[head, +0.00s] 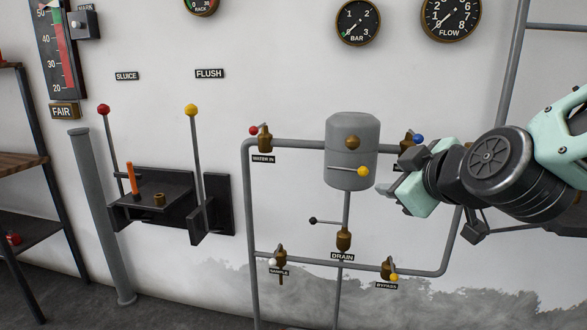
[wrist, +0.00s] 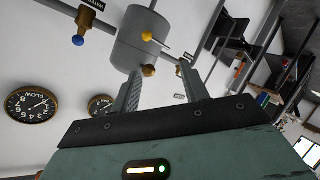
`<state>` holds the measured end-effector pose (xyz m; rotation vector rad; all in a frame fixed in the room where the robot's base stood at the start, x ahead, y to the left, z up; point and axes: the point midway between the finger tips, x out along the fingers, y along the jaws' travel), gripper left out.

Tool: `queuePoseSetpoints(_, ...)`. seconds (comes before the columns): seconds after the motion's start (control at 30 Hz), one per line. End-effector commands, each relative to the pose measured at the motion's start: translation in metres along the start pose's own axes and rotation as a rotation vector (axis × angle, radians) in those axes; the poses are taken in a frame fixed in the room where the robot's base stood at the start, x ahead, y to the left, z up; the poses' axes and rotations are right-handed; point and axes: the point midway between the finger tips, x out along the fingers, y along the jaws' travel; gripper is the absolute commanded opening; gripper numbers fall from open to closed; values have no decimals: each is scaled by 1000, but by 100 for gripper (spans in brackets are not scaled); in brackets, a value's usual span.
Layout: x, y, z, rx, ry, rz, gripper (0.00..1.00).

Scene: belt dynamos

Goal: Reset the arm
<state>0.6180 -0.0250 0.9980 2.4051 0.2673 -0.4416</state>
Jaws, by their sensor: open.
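My gripper (head: 388,188) is at the right in the head view, in front of the pipework, with its fingers pointing left toward the grey tank (head: 351,130). In the wrist view my gripper (wrist: 160,85) shows two fingers spread apart, with nothing held between them.
Pipes carry a red-knobbed valve (head: 254,130), a drain valve (head: 343,239), a sample valve (head: 281,256) and a bypass valve (head: 388,268). Red (head: 103,109) and yellow (head: 191,110) levers stand at left beside a black shelf (head: 158,190). Gauges (head: 358,22) hang above. A brown-topped rack is at far left.

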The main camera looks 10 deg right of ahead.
Motion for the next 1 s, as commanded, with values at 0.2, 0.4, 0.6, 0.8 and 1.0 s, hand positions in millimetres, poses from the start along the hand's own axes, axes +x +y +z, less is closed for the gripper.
queuePoseSetpoints(0.2, -22, -121, 9, 107, -136, -430, 45)
queuePoseSetpoints(0.4, -79, -202, 53, 150, -482, -709, 45)
queuePoseSetpoints(0.6, -130, -225, 98, 121, -819, -755, 45)
queuePoseSetpoints(0.8, -158, -204, 85, 109, -924, -732, 45)
queuePoseSetpoints(1.0, -175, -178, 52, 111, -923, -732, 45)
